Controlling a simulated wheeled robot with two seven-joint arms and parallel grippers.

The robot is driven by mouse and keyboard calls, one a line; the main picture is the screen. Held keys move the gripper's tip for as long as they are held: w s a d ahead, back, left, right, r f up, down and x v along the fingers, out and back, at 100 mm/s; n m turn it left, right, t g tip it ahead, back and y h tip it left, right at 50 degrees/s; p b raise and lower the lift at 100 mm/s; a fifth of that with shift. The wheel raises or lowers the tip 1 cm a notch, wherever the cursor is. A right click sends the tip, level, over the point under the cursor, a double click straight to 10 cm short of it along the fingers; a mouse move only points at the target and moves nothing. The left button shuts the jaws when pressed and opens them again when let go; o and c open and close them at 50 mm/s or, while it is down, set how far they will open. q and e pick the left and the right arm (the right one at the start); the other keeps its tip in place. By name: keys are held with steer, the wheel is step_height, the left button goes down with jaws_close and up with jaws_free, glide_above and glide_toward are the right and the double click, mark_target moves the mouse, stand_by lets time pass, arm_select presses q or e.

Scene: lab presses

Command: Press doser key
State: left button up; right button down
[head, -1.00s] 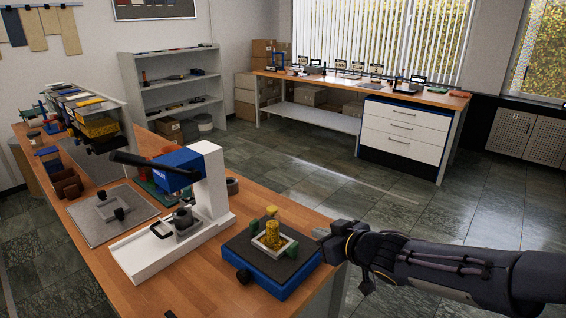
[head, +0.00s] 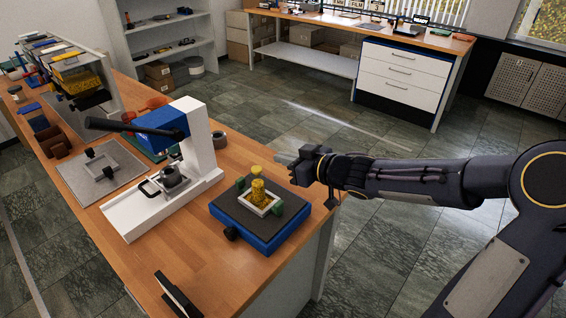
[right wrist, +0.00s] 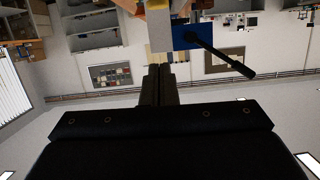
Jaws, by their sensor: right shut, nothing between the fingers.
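A blue-sided device (head: 262,236) with a dark grey top stands at the table's right edge. On its top sit a pale square frame (head: 247,208), green blocks and a yellow stepped piece (head: 258,190); I cannot tell which part is the doser key. My right gripper (head: 300,168) is shut and empty, just right of and behind the device, apart from it. Its closed fingers (right wrist: 162,85) show in the right wrist view, pointing towards the white press with a blue head (right wrist: 195,36) and black lever. My left gripper is not in view.
The white press (head: 197,148) with its blue head and black lever stands left of the device. A grey plate (head: 75,180) with a small frame lies further left. A dark slanted item (head: 178,294) is at the near table edge. Bare wood lies in front of the device.

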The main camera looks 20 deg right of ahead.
steer(key=b, duration=0.2)
glide_above(257, 172)
steer(key=d, duration=0.2)
step_height(257, 172, down, 2)
steer(key=shift+s+a+f+b, duration=0.15)
steer(key=shift+f+b, duration=0.25)
steer(key=shift+f, duration=0.6)
steer(key=shift+s+f+b, duration=0.1)
steer(key=shift+f+b, duration=0.3)
steer(key=shift+f, duration=0.6)
